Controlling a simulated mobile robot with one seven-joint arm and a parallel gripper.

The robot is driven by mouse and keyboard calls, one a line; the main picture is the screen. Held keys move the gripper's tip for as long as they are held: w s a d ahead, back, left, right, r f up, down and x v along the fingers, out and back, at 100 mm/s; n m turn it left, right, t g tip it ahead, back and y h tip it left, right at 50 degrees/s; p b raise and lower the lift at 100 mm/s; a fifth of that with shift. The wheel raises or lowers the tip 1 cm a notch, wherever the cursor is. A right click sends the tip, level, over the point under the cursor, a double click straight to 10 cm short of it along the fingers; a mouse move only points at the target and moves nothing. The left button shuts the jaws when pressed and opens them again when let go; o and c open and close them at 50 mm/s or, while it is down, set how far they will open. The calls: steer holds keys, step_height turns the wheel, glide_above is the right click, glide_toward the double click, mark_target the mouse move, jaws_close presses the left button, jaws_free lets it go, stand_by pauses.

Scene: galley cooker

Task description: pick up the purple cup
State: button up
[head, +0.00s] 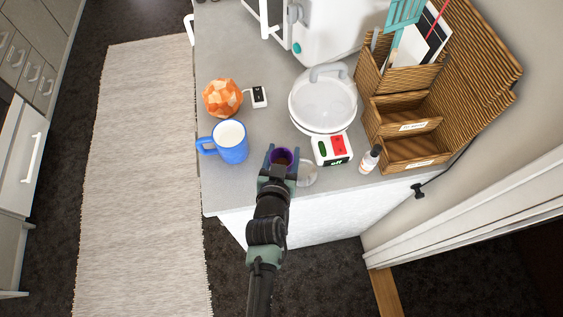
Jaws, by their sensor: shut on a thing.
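The purple cup (281,155) is on or just above the grey counter near its front edge. Only its rim and part of its dark inside show. My gripper (281,164) reaches in from the bottom of the head view and is shut on the cup, with a finger on each side. The gripper and arm hide the cup's lower part. I cannot tell whether the cup touches the counter.
A blue mug (232,143) stands left of the cup, and a white round item (307,174) lies close on its right. A red-and-green box (333,148), small bottle (370,159), lidded white pot (323,101) and wicker organizer (408,113) stand further right. An orange faceted ball (222,98) sits behind the mug.

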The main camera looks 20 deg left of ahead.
steer(key=c, duration=0.6)
step_height(320, 180, up, 10)
steer(key=shift+r+p, duration=0.1)
steer(key=shift+p, duration=0.45)
steer(key=shift+c, duration=0.2)
